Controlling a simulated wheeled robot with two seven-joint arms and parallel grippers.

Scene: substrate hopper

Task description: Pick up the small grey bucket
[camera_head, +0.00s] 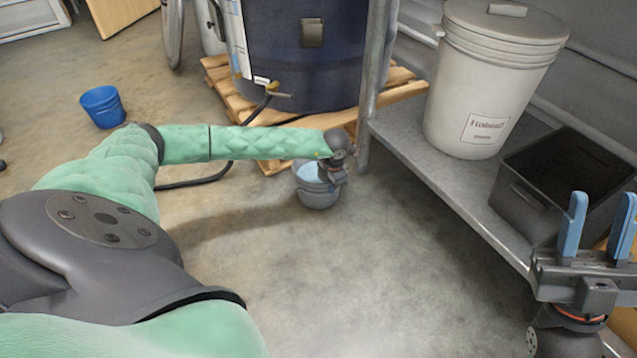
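The small grey bucket (318,197) is upright on the concrete floor just in front of the wooden pallet, with a pale blue inside showing. My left arm in its green cover reaches across to it from the left. My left gripper (326,180) is at the right side of the bucket's rim, pointing down. The wrist and arm hide its fingers, so I cannot tell whether they touch the rim or close on it. My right gripper (597,232) is at the lower right, its blue fingers pointing up, apart and empty, far from the bucket.
A blue bucket (103,107) stands on the floor at the left. A dark blue barrel (325,60) sits on the pallet (232,93), with a hose on the floor. A grey shelf (420,160) at the right bears a lidded white bucket (484,95) and a black bin (530,205).

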